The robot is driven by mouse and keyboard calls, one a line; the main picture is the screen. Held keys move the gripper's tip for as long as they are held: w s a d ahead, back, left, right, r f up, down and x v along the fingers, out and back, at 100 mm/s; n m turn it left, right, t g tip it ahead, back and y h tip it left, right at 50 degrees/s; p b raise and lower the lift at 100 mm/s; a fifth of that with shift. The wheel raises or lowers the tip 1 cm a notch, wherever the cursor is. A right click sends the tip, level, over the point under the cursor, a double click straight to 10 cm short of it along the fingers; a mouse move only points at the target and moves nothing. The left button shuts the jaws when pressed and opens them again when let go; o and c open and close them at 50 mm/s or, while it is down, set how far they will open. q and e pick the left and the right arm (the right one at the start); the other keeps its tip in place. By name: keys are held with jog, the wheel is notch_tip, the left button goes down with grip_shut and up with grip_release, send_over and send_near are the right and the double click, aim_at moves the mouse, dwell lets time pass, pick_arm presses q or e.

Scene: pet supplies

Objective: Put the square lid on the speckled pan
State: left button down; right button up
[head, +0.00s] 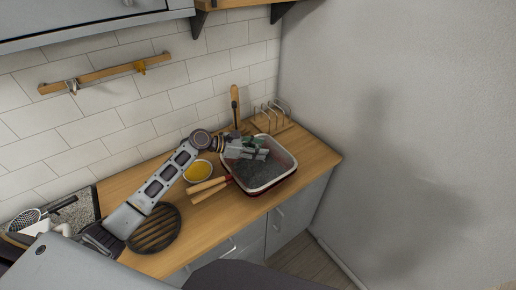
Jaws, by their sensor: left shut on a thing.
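The speckled pan (268,190) stands on the wooden counter, with a dark red outer wall. The square lid (277,171), with a pale rim and a grey speckled-looking middle, appears to be at the pan's top; whether it rests fully on the rim I cannot tell. Two light wooden handle-like pieces (207,191) stick out to the left of the pan. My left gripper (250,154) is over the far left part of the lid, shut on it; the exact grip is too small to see. My right gripper is not in view.
A yellow-filled bowl (198,171) sits just left of the pan, close beside my left arm. A black ridged round trivet (156,231) lies nearer. A toast rack (272,121) and wooden-handled item (235,101) stand behind. The counter's right end (322,160) is clear.

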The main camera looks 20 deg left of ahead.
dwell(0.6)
pick_arm(q)
jog(key=c, duration=0.7)
grip_release()
jog(key=shift+f, duration=0.15)
jog(key=shift+v, duration=6.1)
jog(key=shift+d, duration=0.1)
